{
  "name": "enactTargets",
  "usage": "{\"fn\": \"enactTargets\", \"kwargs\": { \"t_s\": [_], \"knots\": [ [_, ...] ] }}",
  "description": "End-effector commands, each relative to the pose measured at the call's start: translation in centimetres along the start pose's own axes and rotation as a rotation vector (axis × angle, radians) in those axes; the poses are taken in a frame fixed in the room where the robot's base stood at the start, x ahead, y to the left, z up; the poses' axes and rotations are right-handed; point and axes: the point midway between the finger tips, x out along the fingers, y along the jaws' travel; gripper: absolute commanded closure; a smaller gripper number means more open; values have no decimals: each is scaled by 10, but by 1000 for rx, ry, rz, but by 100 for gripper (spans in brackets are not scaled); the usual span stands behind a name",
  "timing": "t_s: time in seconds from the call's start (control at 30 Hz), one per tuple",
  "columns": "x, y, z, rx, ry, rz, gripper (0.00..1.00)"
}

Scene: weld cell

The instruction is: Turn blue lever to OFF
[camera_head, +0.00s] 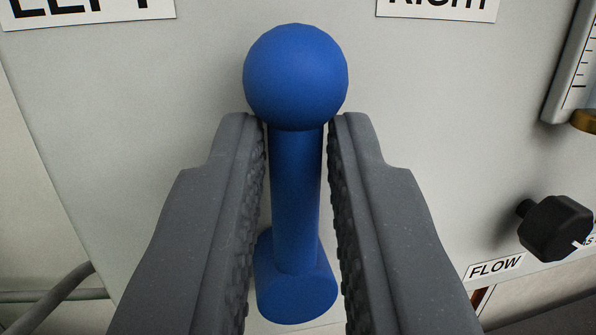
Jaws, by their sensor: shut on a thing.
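The blue lever (296,185) stands in the middle of the camera_head view, with a round ball on top, a straight shaft and a thicker base at the lower end. The shaft points up in the picture, between the LEFT label (88,10) and the RIGHT label (437,8). Both labels are cut off by the top edge. My gripper (297,122) is shut on the lever, with one ridged grey finger on each side of the shaft, just below the ball. No OFF mark is in view.
A light grey panel (180,90) lies behind the lever. At the right are a black knob (553,228), a FLOW label (494,267) and part of a scale with tick marks (574,62). A grey hose or pipe (55,295) shows at the lower left.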

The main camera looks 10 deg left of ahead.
Motion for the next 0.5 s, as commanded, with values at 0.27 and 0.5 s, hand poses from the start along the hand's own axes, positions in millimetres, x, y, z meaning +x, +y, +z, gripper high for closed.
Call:
{"fn": "enactTargets", "kwargs": {
  "t_s": [0.27, 0.5],
  "knots": [
    [0, 0, -5, -3, 11, -1, 100],
    [0, 0, -4, -2, 9, -1, 64]
  ]
}}
